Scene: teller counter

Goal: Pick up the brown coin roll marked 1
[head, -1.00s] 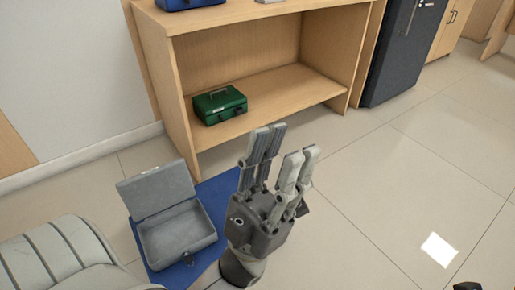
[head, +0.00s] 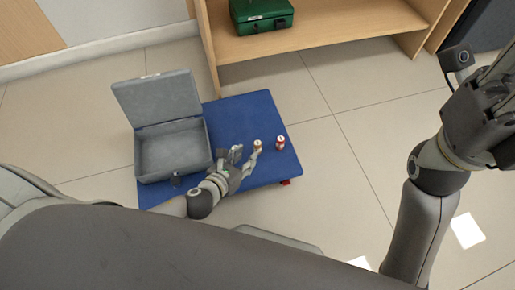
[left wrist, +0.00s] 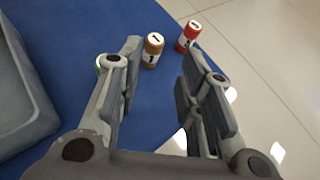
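The brown coin roll marked 1 (head: 258,145) stands upright on the blue mat (head: 240,110). In the left wrist view the brown roll (left wrist: 152,51) shows between and just beyond my open left fingers (left wrist: 161,55), without a clear grip on it. My left gripper (head: 240,160) is low over the mat beside the roll in the head view. A red coin roll (head: 281,142) stands just right of the brown one, and also shows in the left wrist view (left wrist: 188,36). My right gripper (head: 495,85) is raised at the right edge, partly cut off.
An open grey cash box (head: 140,160) stands on the mat's left side; its wall (left wrist: 30,85) is left of my left gripper. A greenish-white thing (left wrist: 98,62) is mostly hidden behind the left finger. A green box (head: 262,22) sits on the wooden shelf (head: 320,30).

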